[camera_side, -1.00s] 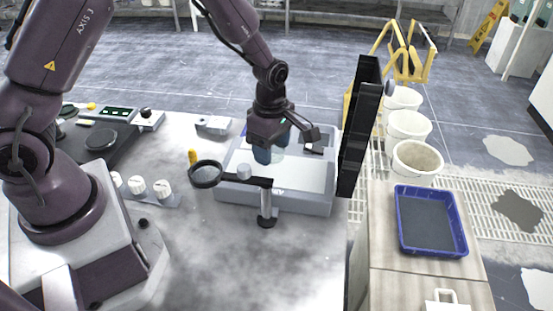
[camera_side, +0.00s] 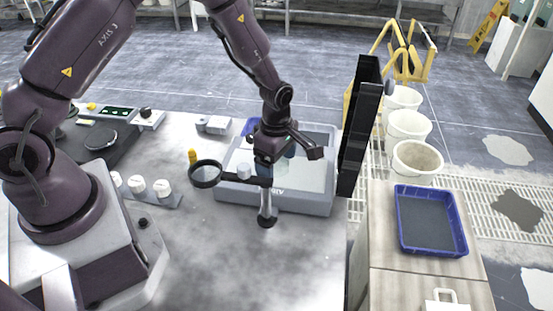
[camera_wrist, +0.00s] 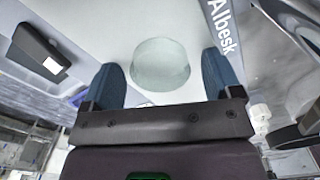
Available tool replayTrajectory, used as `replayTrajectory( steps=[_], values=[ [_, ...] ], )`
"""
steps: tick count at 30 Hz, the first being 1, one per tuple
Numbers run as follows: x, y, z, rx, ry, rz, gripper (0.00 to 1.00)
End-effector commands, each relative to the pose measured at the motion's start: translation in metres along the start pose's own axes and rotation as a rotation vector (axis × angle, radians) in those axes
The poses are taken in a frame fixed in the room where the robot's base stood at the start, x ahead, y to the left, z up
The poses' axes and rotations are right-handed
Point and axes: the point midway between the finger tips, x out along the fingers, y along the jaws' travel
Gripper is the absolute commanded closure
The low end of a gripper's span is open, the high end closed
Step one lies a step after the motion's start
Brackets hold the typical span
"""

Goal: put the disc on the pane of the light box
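The disc (camera_wrist: 160,65) is clear, greenish glass and shows in the wrist view over the white pane (camera_wrist: 95,22). It lies between the two blue fingers of my gripper (camera_wrist: 163,78), with a gap on each side, so my gripper is open around it. The disc appears to rest on the pane, but contact cannot be seen. In the side view my gripper (camera_side: 277,158) is low over the light box (camera_side: 310,203), a grey frame with a bright pane (camera_side: 313,176). The disc is not clear there, hidden by the fingers.
A magnifier (camera_side: 206,174) on a stand reaches across the light box's front left, close to my gripper. A tall black panel (camera_side: 359,130) stands at the right. A blue tray (camera_side: 430,221) lies farther right.

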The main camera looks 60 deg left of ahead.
Motion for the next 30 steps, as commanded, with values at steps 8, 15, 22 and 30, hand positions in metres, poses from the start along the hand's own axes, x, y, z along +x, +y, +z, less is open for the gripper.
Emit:
replayTrajectory(
  steps=[8,15,22,30],
  values=[
    [-0.003,0.0,0.0,0.0,0.0,0.0,0.16],
    [-0.039,0.001,0.001,0.0,-0.002,0.005,0.16],
    [-0.089,0.001,0.001,0.0,-0.002,0.004,0.16],
    [-0.121,0.0,0.0,0.0,0.0,0.0,0.16]
  ],
)
